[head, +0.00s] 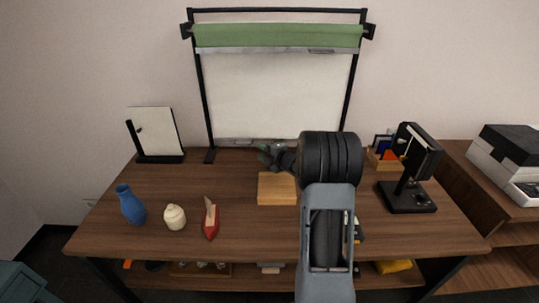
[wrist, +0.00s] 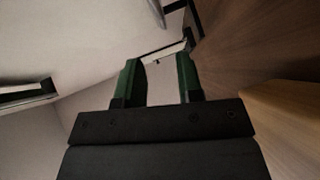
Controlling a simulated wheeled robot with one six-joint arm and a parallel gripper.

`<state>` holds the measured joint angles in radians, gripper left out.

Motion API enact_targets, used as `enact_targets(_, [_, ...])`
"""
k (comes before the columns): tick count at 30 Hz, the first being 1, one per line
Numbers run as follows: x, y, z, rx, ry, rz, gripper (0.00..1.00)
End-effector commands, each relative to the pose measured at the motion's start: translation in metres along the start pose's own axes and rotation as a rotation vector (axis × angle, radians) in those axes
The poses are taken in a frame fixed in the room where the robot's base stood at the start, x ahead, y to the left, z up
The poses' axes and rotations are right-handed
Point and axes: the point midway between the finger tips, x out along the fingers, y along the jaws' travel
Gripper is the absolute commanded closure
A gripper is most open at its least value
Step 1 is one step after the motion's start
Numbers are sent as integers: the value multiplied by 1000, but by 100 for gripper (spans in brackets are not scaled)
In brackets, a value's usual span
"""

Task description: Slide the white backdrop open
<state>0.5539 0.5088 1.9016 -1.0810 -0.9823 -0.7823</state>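The white backdrop (head: 280,95) hangs in a black upright frame at the back of the wooden table. It spans from just below a green roll (head: 278,36) down to a grey bottom bar (head: 235,141) near the tabletop. My gripper (head: 265,152) is low in front of that bar, and my arm covers part of the right side. In the wrist view, my gripper (wrist: 160,82) has its green-tipped fingers apart with nothing held between them. A pale bar end (wrist: 166,53) shows just beyond the fingertips; I cannot tell whether they touch it.
A wooden block (head: 277,188) lies below my gripper. A blue vase (head: 131,204), a cream jar (head: 174,217) and a red boat (head: 211,221) stand at left. A white panel on a stand (head: 158,133) is back left; a black stand (head: 407,195) is at right.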

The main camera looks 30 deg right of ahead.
Motion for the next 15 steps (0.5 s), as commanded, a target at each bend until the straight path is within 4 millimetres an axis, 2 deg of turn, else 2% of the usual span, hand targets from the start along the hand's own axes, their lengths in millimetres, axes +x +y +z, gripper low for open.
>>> enact_targets(1, [-8, 0, 0, 0, -3, 0, 66])
enact_targets(6, [-26, 0, 0, 0, -1, 0, 66])
enact_targets(15, [-35, 0, 0, -1, 1, -1, 66])
